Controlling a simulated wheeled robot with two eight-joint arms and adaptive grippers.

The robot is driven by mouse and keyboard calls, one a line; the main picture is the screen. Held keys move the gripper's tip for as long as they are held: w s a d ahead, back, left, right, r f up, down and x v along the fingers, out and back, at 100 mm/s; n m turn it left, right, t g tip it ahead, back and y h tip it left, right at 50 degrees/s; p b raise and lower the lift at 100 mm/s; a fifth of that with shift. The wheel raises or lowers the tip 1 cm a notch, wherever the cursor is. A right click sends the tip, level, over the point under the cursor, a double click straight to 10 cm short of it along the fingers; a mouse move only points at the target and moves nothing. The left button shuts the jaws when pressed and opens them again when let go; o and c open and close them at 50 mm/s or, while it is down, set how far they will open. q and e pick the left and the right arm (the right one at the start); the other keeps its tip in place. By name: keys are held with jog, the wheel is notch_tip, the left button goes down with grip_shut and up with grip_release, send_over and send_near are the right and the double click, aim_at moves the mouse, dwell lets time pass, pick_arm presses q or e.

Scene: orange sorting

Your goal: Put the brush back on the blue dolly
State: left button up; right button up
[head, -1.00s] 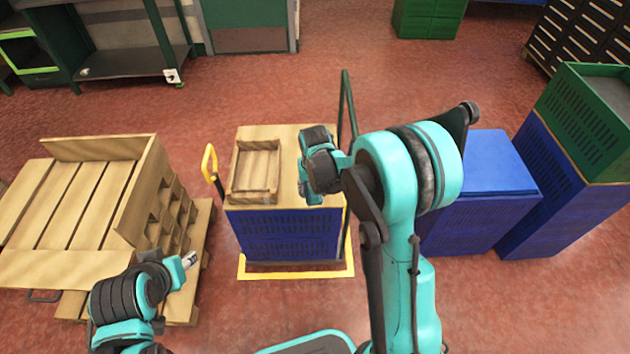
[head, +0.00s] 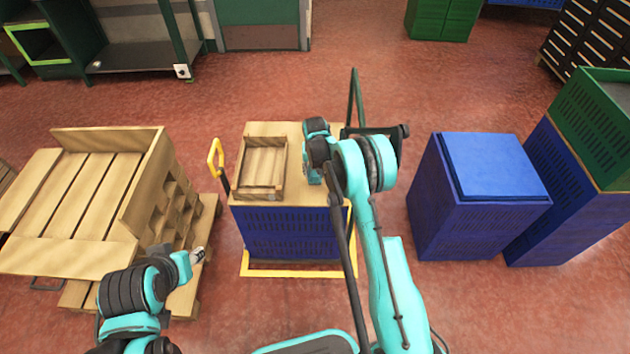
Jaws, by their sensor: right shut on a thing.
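A blue slatted box (head: 290,240) with a wooden top (head: 295,192) stands in the middle, with a yellow frame (head: 295,271) around its foot; I take it to be the blue dolly. My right gripper (head: 314,176) is above the right part of the wooden top, next to the wooden tray. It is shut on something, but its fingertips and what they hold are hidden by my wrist. I cannot make out the brush. My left gripper (head: 197,256) is low at the left, near the pallets, and no held thing shows; its finger gap is too small to read.
A shallow wooden tray (head: 246,190) lies on the left of the top. A yellow handle (head: 216,158) rises at its left, a dark green post (head: 353,95) behind. Wooden pallets (head: 85,200) stand left, a lidded blue crate (head: 470,220) right. Red floor lies between.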

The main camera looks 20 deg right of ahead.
jog(key=f+b, duration=0.2)
jog(key=f, duration=0.2)
jog(key=shift+w+f, duration=0.2)
jog(key=shift+r, duration=0.1)
jog(key=shift+f, duration=0.2)
jog(key=o, duration=1.2)
jog(key=shift+r, duration=0.1)
